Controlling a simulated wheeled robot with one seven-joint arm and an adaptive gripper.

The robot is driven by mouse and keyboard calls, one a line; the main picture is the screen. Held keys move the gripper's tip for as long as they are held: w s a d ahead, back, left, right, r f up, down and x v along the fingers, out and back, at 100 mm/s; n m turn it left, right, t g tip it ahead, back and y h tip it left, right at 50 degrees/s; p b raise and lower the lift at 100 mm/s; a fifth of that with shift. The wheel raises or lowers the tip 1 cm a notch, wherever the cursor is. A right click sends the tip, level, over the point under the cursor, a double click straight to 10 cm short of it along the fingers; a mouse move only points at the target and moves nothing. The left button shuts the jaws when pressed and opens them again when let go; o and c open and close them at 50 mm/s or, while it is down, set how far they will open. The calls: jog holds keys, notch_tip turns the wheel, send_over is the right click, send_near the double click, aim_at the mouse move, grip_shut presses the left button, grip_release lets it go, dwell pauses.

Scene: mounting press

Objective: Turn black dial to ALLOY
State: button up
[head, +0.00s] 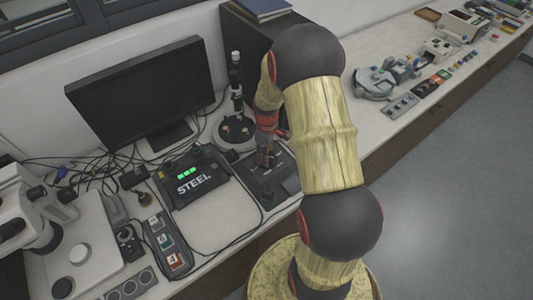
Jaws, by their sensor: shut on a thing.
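The dark control box (284,187) sits on the bench, just right of the display unit (206,182) that reads STEEL with green lights above the word. My gripper (264,160) points down onto the top of this box, and its fingers are shut on what appears to be the black dial. The dial is small and mostly hidden by the fingers, so its pointer and markings cannot be read. A small dark knob (268,199) shows near the box's front left corner, clear of the fingers.
A black monitor (145,90) stands behind the display unit. A stand with a round base (236,130) is close behind my gripper. A microscope (35,215) and a button panel (166,245) are at left. Cables cross the bench. More instruments line the far right bench.

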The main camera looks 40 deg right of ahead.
jog(key=m+p, duration=0.1)
jog(key=m, duration=0.5)
jog(key=shift+d, duration=0.15)
jog(key=m+p, duration=0.1)
jog(key=m, duration=0.5)
jog(key=shift+m, duration=0.3)
jog(key=m+p, duration=0.1)
jog(key=m, duration=0.5)
jog(key=shift+d+m, duration=0.15)
jog(key=shift+m, duration=0.15)
jog(key=m, duration=0.6)
jog(key=shift+s+m, duration=0.15)
jog(key=shift+m, duration=0.15)
jog(key=o, duration=1.2)
jog(key=shift+r, duration=0.1)
